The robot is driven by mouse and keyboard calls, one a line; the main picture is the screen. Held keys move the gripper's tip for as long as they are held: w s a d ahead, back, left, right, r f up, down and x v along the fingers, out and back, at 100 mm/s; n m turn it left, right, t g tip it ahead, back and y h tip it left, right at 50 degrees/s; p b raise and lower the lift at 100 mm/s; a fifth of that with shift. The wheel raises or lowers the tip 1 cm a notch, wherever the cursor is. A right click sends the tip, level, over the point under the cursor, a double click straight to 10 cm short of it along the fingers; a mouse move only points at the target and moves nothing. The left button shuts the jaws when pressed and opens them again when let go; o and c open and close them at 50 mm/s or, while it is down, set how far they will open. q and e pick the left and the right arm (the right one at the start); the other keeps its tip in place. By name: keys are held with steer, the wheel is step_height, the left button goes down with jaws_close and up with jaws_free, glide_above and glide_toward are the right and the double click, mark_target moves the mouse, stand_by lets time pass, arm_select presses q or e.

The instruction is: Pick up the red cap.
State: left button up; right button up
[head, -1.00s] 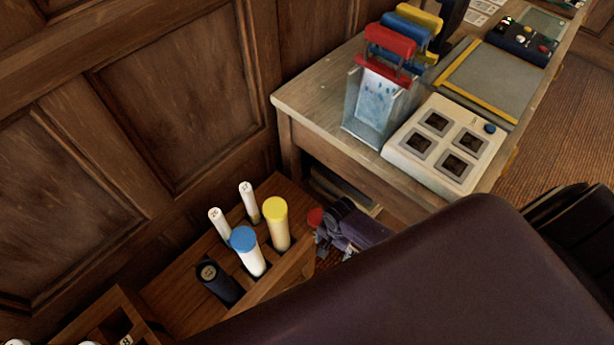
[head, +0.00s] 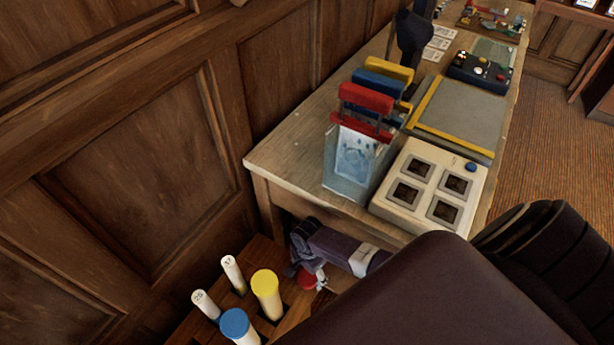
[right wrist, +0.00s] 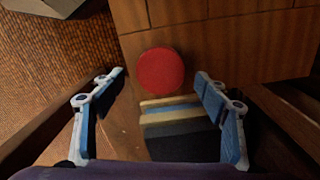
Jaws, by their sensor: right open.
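My left gripper is not in view.
A yellow-capped tube (head: 266,292), a blue-capped tube (head: 235,325) and two white tubes stand close to the left. The bench (head: 290,140) overhangs nearby, carrying a clear holder (head: 352,165) and a white four-window panel (head: 425,190). Wood panelling (head: 140,170) bounds the left.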

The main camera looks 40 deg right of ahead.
steer(key=shift+f, duration=0.9)
steer(key=c, duration=0.9)
steer(key=shift+r, duration=0.1)
